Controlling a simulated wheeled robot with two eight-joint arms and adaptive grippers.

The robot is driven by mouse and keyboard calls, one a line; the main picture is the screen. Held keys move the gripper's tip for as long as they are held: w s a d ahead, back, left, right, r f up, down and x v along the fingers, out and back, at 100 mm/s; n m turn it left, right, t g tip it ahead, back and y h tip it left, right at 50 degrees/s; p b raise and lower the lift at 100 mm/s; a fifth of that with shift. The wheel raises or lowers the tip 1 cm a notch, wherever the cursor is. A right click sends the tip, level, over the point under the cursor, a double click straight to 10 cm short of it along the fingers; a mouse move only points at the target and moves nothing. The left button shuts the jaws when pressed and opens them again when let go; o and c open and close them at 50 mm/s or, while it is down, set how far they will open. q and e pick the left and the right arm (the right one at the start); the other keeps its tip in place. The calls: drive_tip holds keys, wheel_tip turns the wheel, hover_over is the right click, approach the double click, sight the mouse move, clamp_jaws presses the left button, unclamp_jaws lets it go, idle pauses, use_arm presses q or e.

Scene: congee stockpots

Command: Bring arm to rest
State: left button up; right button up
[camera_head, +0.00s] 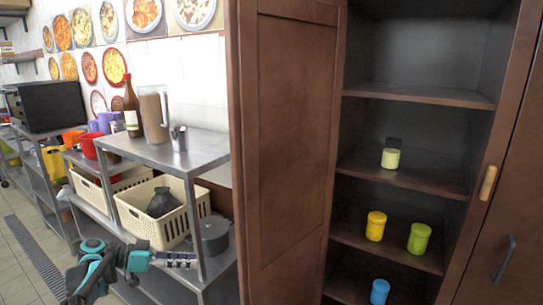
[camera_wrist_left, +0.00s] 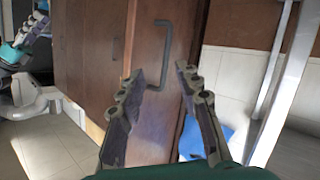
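My left gripper (camera_head: 180,260) is at the lower left in the head view, beside the steel shelf unit. In the left wrist view its two fingers (camera_wrist_left: 160,78) are apart, with nothing held between them. A dark bar handle (camera_wrist_left: 163,50) on a brown door lies behind the fingertips; I cannot tell how far off it is. My right gripper does not show clearly. A teal and grey part of my own body is at the upper left of the left wrist view.
The steel shelf unit (camera_head: 200,147) holds cream baskets (camera_head: 165,228) and a grey pot (camera_head: 214,238). An open brown cabinet door (camera_head: 285,140) stands right of it. The cabinet shelves hold a cream jar (camera_head: 391,158), yellow jar (camera_head: 376,226), green jar (camera_head: 419,239) and blue jar (camera_head: 379,292).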

use_arm(q)
drive_tip(key=s+d+f+n+y, duration=0.1)
drive_tip(key=s+d+n+y, duration=0.5)
drive_tip(key=s+d, duration=0.5)
drive_tip(key=s+a+f+n+t+y, duration=0.1)
drive_tip(key=s+f+y, duration=0.3)
drive_tip(key=s, duration=0.4)
drive_tip(key=s+a+f+n+t+y, duration=0.1)
drive_tip(key=s+a+f+n+y, duration=0.2)
drive_tip(key=s, duration=0.6)
drive_tip(key=shift+a+f+t+y, duration=0.15)
drive_tip(key=shift+f+t+y, duration=0.15)
drive_tip(key=shift+f+y, duration=0.15)
